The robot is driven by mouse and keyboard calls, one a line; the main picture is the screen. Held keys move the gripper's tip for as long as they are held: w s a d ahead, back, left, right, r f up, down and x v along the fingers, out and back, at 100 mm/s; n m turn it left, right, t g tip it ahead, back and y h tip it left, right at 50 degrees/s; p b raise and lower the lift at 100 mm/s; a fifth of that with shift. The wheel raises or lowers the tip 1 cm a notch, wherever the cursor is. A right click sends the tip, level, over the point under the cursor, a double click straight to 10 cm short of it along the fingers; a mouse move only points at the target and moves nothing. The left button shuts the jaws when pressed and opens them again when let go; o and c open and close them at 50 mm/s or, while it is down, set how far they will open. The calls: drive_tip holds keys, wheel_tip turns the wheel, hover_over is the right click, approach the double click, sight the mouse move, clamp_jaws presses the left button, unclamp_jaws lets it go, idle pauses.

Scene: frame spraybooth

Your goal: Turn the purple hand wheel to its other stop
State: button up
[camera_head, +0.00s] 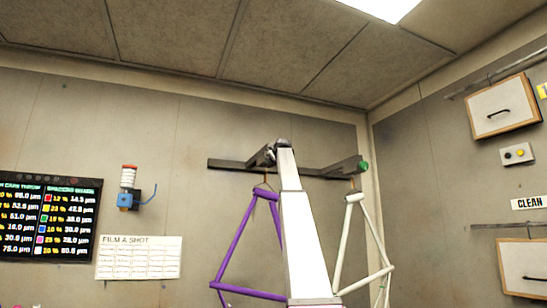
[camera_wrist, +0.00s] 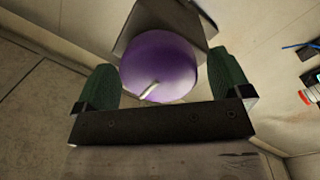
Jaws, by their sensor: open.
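The purple hand wheel (camera_wrist: 163,58) shows in the wrist view as a rounded purple disc with a short pale handle (camera_wrist: 149,90) at its lower part. It sits in front of a grey block (camera_wrist: 150,14). My gripper (camera_wrist: 163,72) is open, with one green-padded finger on each side of the wheel. A small gap seems to remain at the left finger; whether the right finger touches the wheel, I cannot tell. In the head view I cannot make out the wheel, and my white arm reaches up in the middle.
A display board (camera_head: 48,215), a chart (camera_head: 138,258) and a signal lamp (camera_head: 128,178) are on the left wall.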

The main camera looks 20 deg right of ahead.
drive_tip(key=c, duration=0.9)
